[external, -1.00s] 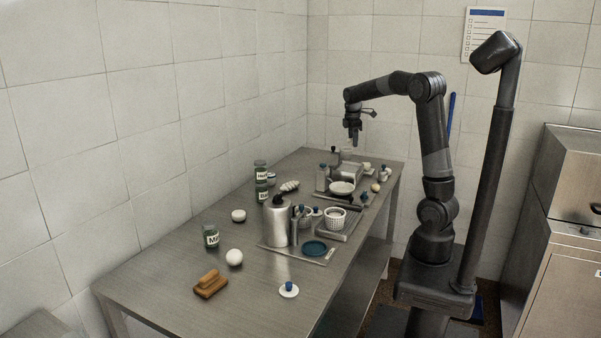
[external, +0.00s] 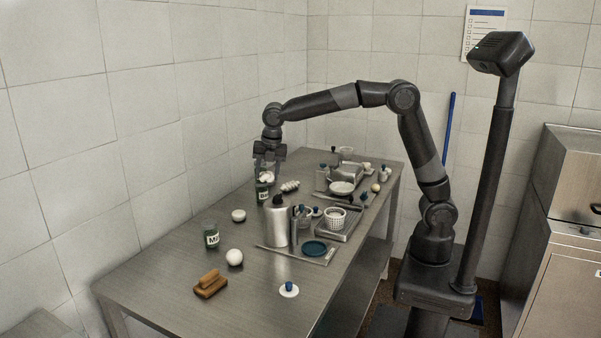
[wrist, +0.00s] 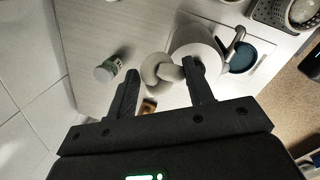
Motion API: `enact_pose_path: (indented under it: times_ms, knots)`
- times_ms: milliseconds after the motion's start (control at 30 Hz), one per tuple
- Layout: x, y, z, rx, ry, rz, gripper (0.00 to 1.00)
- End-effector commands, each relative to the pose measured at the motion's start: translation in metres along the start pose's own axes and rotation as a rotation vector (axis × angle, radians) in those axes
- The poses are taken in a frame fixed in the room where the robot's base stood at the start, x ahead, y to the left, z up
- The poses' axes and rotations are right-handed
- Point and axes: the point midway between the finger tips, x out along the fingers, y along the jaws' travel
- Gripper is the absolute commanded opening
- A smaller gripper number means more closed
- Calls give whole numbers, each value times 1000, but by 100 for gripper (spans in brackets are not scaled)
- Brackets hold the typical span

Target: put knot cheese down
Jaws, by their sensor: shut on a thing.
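My gripper (external: 268,158) is at the far left part of the table, above the dark green jar (external: 262,194). It is shut on the knot cheese (external: 266,178), a pale, rounded, knotted piece held between the fingertips. In the wrist view the knot cheese (wrist: 163,70) shows between the two fingers of my gripper (wrist: 160,77), with the table below. The exact gap to the table and jar is hard to tell.
A metal canister (external: 278,224), a blue dish (external: 314,248) and perforated baskets (external: 335,219) stand to the right. A second jar (external: 211,236), white ball (external: 235,257) and wooden brush (external: 210,285) are nearer.

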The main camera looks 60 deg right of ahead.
Motion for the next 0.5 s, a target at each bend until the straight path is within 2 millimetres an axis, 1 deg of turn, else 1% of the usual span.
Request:
enact_pose_path:
  times_ms: [33, 67, 100, 167, 200, 300, 400, 500]
  knots:
    - [-2, 8, -29, -70, 11, 8, 25]
    - [-2, 12, -46, -111, 17, 12, 25]
    - [-4, 17, -66, -163, 24, 16, 25]
    - [-6, 22, -100, -243, 37, 25, 25]
    - [-8, 24, -120, -295, 44, 29, 25]
    - [-12, 27, -168, -409, 61, 40, 25]
    - [-16, 27, -206, -502, 74, 49, 25]
    - [-20, 25, -235, -572, 84, 57, 25]
